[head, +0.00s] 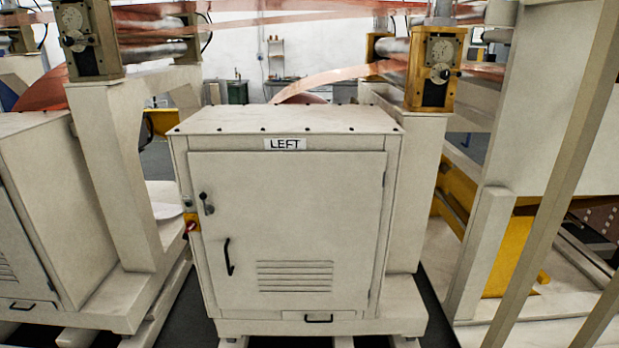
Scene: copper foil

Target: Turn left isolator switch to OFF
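The left isolator switch (191,224) is a small red knob on a yellow plate. It sits on the left side edge of a cream cabinet (335,215) labelled "LEFT" (285,144). The switch is seen at a steep angle and is too small for its ON or OFF position to be read. The cabinet door is closed, with a small dark latch (206,204) just right of the switch and a black handle (229,257) below it. Neither of my grippers is in the head view.
Another cream cabinet (40,220) stands at the left, with a machine upright (115,170) between the two. Copper strip (330,76) runs over rollers behind. Pale slanted posts (560,190) stand at the right. Dark floor shows in the narrow gap left of the LEFT cabinet.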

